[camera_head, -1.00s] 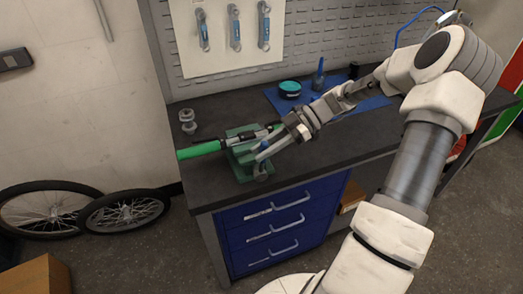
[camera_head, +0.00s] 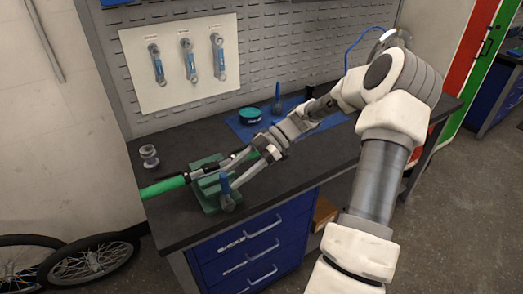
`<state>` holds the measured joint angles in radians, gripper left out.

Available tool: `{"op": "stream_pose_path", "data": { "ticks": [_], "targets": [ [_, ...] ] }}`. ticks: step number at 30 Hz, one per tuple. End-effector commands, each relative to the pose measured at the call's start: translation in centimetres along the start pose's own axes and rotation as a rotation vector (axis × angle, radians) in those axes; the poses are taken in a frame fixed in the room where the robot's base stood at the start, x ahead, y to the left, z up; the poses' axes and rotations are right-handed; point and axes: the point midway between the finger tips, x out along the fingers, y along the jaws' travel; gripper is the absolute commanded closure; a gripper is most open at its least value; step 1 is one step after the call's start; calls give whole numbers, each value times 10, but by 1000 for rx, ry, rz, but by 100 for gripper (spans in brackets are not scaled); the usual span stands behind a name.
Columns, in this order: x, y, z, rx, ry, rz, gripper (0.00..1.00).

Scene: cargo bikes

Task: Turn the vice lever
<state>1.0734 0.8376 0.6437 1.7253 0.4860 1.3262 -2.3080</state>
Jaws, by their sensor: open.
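A green vice (camera_head: 208,193) stands at the left front of the dark workbench. A tube with a bright green end (camera_head: 164,187) runs through the vice's top and sticks out past the bench's left edge. The fingers partly hide the vice's right side.
A blue mat (camera_head: 250,130) with a teal round tin (camera_head: 250,115) and a blue bottle (camera_head: 277,100) lies behind my gripper. A small metal part (camera_head: 149,156) stands at the back left. Blue drawers (camera_head: 243,252) are below. The bench front right of the vice is clear.

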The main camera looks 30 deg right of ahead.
Motion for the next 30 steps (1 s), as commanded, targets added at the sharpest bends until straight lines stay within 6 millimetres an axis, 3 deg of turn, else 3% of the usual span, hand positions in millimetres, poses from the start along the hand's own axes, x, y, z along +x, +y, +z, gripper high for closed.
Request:
{"op": "stream_pose_path", "data": {
  "ticks": [15,21,30],
  "targets": [
    [-120,0,1,0,-3,4,43],
    [-145,0,1,0,-2,2,43],
    [-155,-1,0,2,-1,1,43]
  ]
}}
